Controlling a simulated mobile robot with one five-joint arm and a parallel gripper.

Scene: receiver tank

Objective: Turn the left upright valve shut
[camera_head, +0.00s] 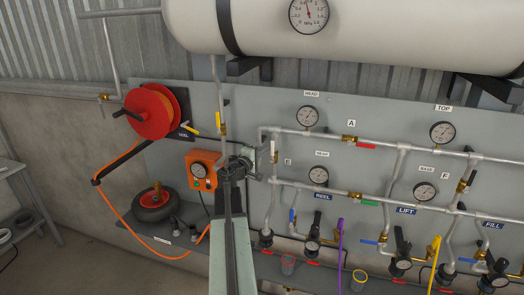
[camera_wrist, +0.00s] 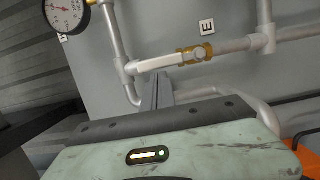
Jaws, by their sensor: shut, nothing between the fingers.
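The left upright valve (camera_head: 274,157) sits on the short upright pipe beside the label E, left of the gauges. It has a brass body (camera_wrist: 195,54) and a white lever (camera_wrist: 160,63). The lever lies roughly along the pipe, reaching from the brass body toward the upper pipe. In the head view the lever (camera_head: 273,146) points up. My gripper (camera_wrist: 157,84) is shut and empty. Its narrow grey fingers end close beside the lever's middle in the wrist view; I cannot tell whether they touch. In the head view my gripper (camera_head: 256,163) is just left of the valve, its fingertips unclear.
A second upright valve with a dark lever (camera_head: 465,182) is by label F at right. Pipes and gauges crowd the grey panel (camera_head: 240,105). A white tank (camera_head: 400,35) hangs above.

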